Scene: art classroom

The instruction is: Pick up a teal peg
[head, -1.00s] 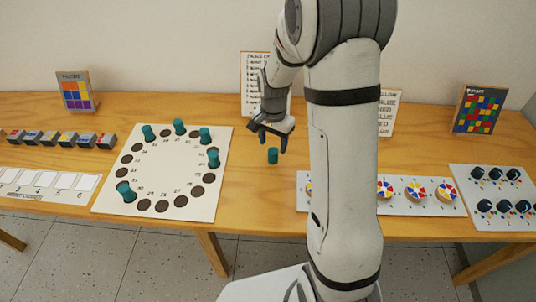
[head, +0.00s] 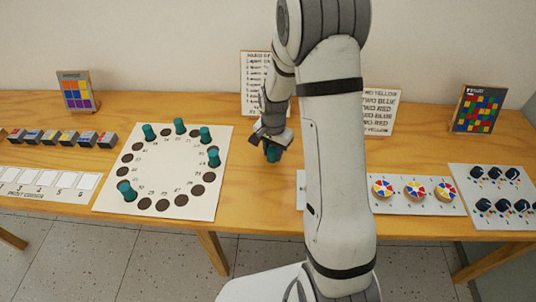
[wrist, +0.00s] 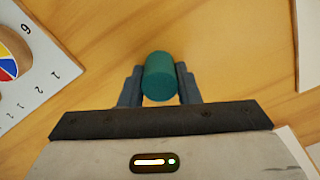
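A teal peg (head: 272,154) is at the bare stretch of table right of the white ring board, partly hidden by my gripper (head: 270,142) in the head view. In the wrist view the peg (wrist: 159,76) sits between the two fingers of my gripper (wrist: 159,85), which press close on both its sides with no clear gap. I cannot tell whether its base touches the table. Several other teal pegs, such as one at the front left (head: 126,190), stand in the ring board (head: 160,170).
The wooden table (head: 250,195) runs along the wall. A panel with coloured discs (head: 415,205) and a knob board (head: 500,225) lie to the right. Small grey blocks (head: 68,138) and a numbered strip (head: 40,185) lie to the left. Sign cards stand behind.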

